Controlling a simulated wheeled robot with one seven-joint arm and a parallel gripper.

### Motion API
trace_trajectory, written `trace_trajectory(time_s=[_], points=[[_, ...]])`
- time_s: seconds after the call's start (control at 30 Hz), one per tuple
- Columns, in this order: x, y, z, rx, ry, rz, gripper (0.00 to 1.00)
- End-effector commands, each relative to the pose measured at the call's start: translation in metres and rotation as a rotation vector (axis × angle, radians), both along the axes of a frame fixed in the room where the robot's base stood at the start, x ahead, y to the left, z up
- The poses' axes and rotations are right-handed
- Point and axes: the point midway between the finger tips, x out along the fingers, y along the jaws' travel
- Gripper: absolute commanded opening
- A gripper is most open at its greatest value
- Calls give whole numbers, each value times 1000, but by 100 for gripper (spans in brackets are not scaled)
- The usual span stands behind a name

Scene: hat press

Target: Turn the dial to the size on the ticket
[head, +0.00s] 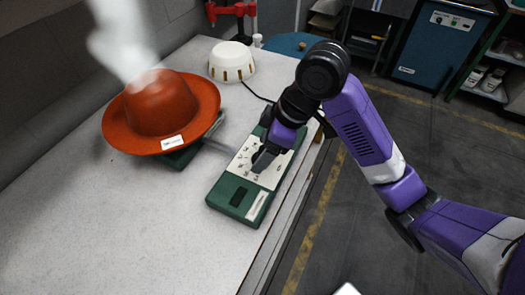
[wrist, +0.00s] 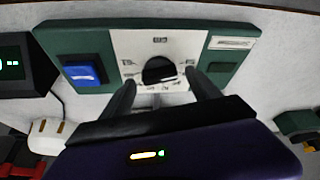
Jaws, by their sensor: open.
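The dial (wrist: 159,70) is a black round knob on a white face with small size marks around it, set in a green control box (head: 238,208). The marks are too small to read. My gripper (wrist: 160,80) is open, with one finger on each side of the dial; I cannot tell whether they touch it. In the head view my gripper (head: 262,161) is over the white face and hides the dial. A white ticket (head: 172,142) is on the brim of an orange-red hat (head: 160,105); its print is too small to read.
A blue button (wrist: 80,73) and a dark slot (wrist: 219,69) flank the dial face. Steam (head: 120,45) rises over the hat. A cream dome (head: 232,60) stands at the back of the pale bench (head: 120,225). The bench front left is clear.

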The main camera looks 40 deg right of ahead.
Motion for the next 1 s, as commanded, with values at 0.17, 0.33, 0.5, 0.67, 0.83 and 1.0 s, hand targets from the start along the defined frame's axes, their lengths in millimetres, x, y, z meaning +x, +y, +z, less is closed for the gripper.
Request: trace_trajectory(time_s=[0.17, 0.33, 0.5, 0.67, 0.83, 1.0], points=[[2, 2, -7, 0, -1, 1, 71], [2, 2, -8, 0, -1, 1, 71], [3, 2, -7, 0, -1, 0, 47], [2, 2, -7, 0, -1, 0, 16], [2, 2, -7, 0, -1, -4, 9], [2, 3, -7, 3, -2, -40, 9]])
